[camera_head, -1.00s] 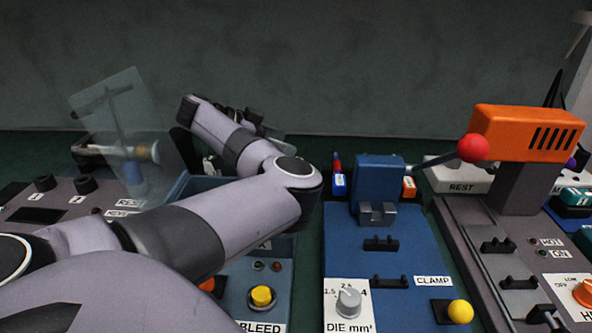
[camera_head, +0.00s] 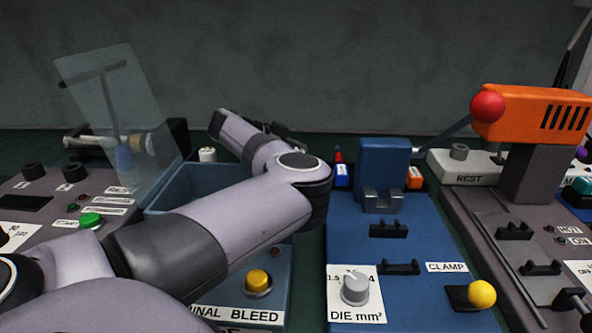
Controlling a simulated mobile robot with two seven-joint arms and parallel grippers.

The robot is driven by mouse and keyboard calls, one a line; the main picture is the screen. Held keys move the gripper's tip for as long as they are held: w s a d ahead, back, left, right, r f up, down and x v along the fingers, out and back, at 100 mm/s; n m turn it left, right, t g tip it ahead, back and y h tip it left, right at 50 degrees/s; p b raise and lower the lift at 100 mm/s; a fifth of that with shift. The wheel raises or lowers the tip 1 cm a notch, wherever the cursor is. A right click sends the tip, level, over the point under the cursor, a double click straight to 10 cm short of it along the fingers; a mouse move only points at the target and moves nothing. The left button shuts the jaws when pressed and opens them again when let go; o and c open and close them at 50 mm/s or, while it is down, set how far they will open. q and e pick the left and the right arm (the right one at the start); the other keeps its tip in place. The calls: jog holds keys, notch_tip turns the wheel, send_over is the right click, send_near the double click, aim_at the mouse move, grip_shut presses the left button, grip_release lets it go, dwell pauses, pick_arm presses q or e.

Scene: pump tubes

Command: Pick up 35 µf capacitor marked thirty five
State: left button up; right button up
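No part marked thirty five can be read in this view. My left arm comes in from the left and reaches over the blue bin (camera_head: 187,182) toward the back. My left gripper (camera_head: 287,131) is a dark shape mostly hidden behind my own wrist, so its fingers and anything in them cannot be made out. A small white round-topped thing (camera_head: 207,154) stands behind the bin; I cannot tell what it is. My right gripper is not in view.
A blue crimping station (camera_head: 385,245) with a red-knobbed lever (camera_head: 487,106) stands right of centre. An orange-topped unit (camera_head: 535,115) is at the right. A clear shield (camera_head: 115,115) rises at the left. Small blue (camera_head: 342,175) and orange (camera_head: 414,177) labelled items sit by the crimper.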

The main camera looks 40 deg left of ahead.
pick_arm(q)
jog(key=shift+c, duration=0.4)
jog(key=c, duration=1)
